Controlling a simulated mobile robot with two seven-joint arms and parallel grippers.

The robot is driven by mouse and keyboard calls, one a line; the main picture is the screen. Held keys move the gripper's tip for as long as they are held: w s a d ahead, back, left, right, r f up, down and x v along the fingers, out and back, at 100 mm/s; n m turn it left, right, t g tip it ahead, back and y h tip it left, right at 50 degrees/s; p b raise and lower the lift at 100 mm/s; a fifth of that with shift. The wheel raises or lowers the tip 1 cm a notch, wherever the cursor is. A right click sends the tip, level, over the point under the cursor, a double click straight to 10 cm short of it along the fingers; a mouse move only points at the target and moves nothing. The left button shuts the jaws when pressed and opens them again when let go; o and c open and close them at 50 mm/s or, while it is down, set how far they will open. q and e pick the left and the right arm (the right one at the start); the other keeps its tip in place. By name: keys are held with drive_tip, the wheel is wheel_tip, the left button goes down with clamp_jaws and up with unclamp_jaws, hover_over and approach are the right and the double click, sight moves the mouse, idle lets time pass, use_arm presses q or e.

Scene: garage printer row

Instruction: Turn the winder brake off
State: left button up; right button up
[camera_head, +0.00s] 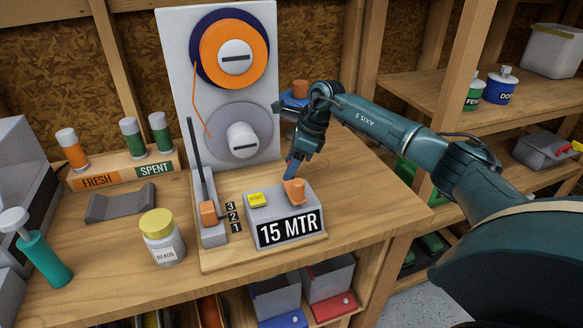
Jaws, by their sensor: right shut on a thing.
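The winder has a white upright panel (175,60) with an orange spool (212,50) at the top and a grey empty spool (225,143) below it. An orange strand hangs from the orange spool toward the grey one. On its base is a grey counter box (270,212) with a "15 MTR" display, a yellow reset button (257,199) and an orange knob (297,190). My right gripper (290,173) reaches down from behind, its bluish fingertips shut at the orange knob. The exact contact is partly hidden. My left gripper is out of view.
A slider lever with an orange grip (208,212) stands left of the counter, beside numbers 3, 2, 1. A yellow-lidded jar (162,238), a grey cradle (121,204) and the FRESH/SPENT rack (123,172) are farther left. Bare tabletop (375,195) lies at right.

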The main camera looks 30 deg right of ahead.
drive_tip(key=n+b, duration=0.1)
drive_tip(key=n, duration=0.1)
drive_tip(key=n+g, duration=0.1)
drive_tip(key=n, duration=0.1)
drive_tip(key=shift+w+n+g+y+b, duration=0.15)
drive_tip(key=shift+n+g+y+b, duration=0.15)
drive_tip(key=shift+y+b, duration=0.1)
idle(0.4)
drive_tip(key=o, duration=1)
drive_tip(key=shift+d, duration=0.1)
drive_tip(key=v, duration=1.3)
drive_tip(key=shift+w+r, duration=0.1)
